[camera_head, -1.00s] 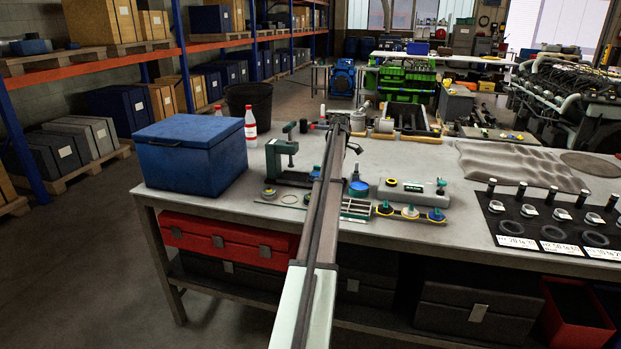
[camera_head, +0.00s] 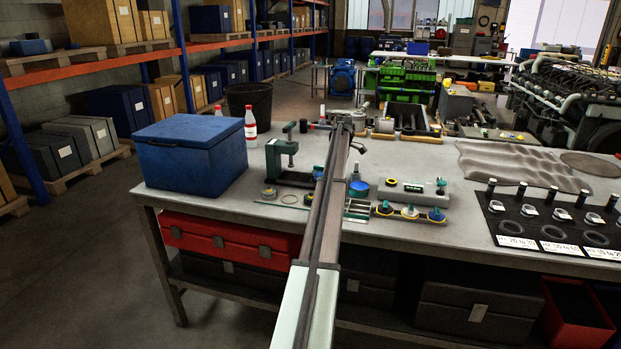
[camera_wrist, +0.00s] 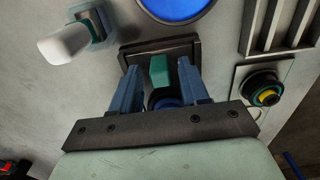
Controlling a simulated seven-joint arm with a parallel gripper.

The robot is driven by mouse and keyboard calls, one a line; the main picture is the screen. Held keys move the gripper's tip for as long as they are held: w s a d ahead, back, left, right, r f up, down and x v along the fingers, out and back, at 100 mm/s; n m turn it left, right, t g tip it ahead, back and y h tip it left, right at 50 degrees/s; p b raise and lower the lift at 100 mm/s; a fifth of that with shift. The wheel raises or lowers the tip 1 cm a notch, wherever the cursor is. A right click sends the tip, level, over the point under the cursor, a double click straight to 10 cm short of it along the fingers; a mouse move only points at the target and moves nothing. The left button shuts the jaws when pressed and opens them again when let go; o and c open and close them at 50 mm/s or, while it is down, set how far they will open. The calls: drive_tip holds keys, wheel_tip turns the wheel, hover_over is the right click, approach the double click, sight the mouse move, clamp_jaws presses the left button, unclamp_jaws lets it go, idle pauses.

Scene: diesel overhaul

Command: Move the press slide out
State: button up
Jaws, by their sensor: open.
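A green press (camera_head: 283,153) stands upright on the bench left of my arm, its flat base running right until my arm hides it. I cannot tell for sure which part is the press slide. In the wrist view, my gripper (camera_wrist: 162,78) is open, with its two blue fingers on either side of a small teal block (camera_wrist: 160,70). A dark rectangular piece (camera_wrist: 185,48) lies around and behind that block. I cannot tell whether the fingers touch the block. In the head view I cannot make out the fingers.
A blue disc (camera_head: 359,189), a slotted rack (camera_head: 356,208) and round knobs (camera_head: 410,212) crowd the bench near my arm. A grey box with a teal knob (camera_head: 413,189) lies to the right. A blue bin (camera_head: 190,155) stands on the left corner.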

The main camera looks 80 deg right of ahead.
drive_tip(key=shift+r, duration=2.6)
drive_tip(key=shift+r, duration=0.15)
drive_tip(key=shift+r, duration=1.85)
